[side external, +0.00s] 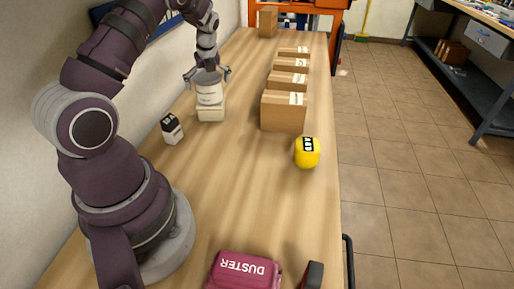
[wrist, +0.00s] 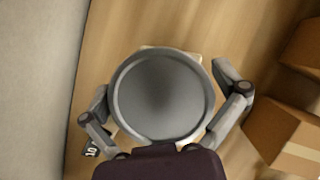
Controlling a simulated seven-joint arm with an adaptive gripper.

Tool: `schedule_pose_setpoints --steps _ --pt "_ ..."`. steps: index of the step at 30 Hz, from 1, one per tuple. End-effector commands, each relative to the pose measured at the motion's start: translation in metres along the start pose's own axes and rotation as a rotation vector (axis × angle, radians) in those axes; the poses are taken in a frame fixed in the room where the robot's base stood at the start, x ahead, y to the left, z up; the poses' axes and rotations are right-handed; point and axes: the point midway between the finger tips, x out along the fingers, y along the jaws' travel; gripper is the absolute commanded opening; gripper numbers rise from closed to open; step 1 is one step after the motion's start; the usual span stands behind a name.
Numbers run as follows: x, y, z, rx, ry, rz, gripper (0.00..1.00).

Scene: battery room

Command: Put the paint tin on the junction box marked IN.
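The paint tin (side external: 209,92) is a white-grey cylinder, standing upright on a pale cream block (side external: 211,114), likely a junction box. No IN mark is readable on it. In the wrist view I look down into the grey round top of the tin (wrist: 160,95), with edges of the pale block (wrist: 190,54) showing behind it. My gripper (side external: 207,73) is at the tin's top. Its fingers are spread to either side of the tin, and they also show in the wrist view (wrist: 165,90). They look open, with a small gap at the right finger.
A small white-and-black block (side external: 172,130) with an unclear label stands near the wall. Several cardboard boxes (side external: 283,113) line the right side, with a yellow labelled object (side external: 307,153) nearer. The middle of the bench is clear.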

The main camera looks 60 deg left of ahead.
Motion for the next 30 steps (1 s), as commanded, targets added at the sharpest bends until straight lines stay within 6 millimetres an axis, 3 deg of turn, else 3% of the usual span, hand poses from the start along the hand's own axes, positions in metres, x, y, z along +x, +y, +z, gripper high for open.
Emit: schedule_pose_setpoints --steps 11,14,24,30 --pt "-0.005 0.000 0.002 0.000 -0.002 -0.002 1.00" --pt "-0.022 -0.001 0.002 0.001 -0.003 -0.004 1.00" --pt "-0.102 -0.001 0.002 0.002 -0.003 -0.006 1.00" --pt "-0.125 -0.001 -0.001 -0.024 0.006 -0.012 1.00"
